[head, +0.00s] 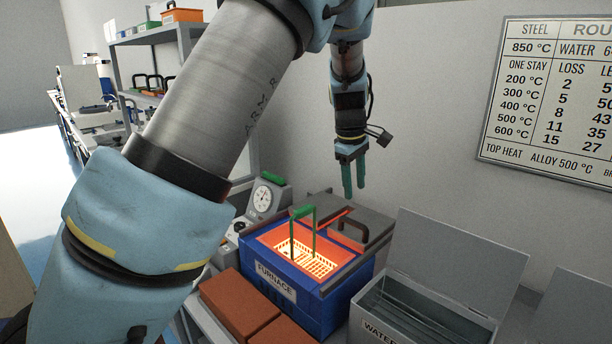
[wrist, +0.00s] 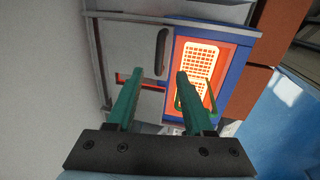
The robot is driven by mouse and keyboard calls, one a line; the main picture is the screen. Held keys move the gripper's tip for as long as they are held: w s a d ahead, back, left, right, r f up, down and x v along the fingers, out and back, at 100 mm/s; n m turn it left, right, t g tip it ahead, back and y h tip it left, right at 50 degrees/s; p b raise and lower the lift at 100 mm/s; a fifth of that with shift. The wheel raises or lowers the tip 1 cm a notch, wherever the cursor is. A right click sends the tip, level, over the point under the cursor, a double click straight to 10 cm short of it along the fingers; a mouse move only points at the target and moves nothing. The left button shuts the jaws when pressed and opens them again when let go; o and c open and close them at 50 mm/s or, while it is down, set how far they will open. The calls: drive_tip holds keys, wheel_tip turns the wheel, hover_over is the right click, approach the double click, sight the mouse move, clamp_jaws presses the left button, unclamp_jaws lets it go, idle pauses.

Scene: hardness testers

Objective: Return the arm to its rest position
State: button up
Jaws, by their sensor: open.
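My gripper (head: 354,176) hangs from my arm above and behind the furnace, with its green fingers pointing down. In the wrist view the two fingers (wrist: 152,98) stand apart with nothing between them. The blue furnace (head: 314,309) is open and glows orange inside. A glowing basket (head: 318,265) with a green handle (head: 302,212) sits in it. In the wrist view the basket (wrist: 198,62) lies beyond the right finger. The furnace's grey lid (head: 366,222) with a dark handle is slid back, clear of the opening. My gripper touches none of these.
A grey water tank (head: 367,323) with its lid raised stands right of the furnace. Orange-brown bricks (head: 240,303) lie in front. A dial gauge (head: 263,198) stands left of the furnace. A shelf (head: 150,39) is at the back left, and a wall chart (head: 560,95) hangs right.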

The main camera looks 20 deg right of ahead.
drive_tip(key=a+f+m, duration=0.2)
drive_tip(key=a, duration=1.9)
drive_tip(key=s+a+m+y, duration=0.1)
drive_tip(key=s+a+m, duration=0.1)
drive_tip(key=s+a, duration=0.3)
drive_tip(key=s+a+f+m, duration=0.1)
drive_tip(key=s+a+m, duration=0.2)
drive_tip(key=a, duration=0.9)
drive_tip(key=s, duration=0.3)
drive_tip(key=shift+a+t+y, duration=0.15)
drive_tip(key=shift+t+y, duration=0.15)
drive_tip(key=shift+y, duration=0.1)
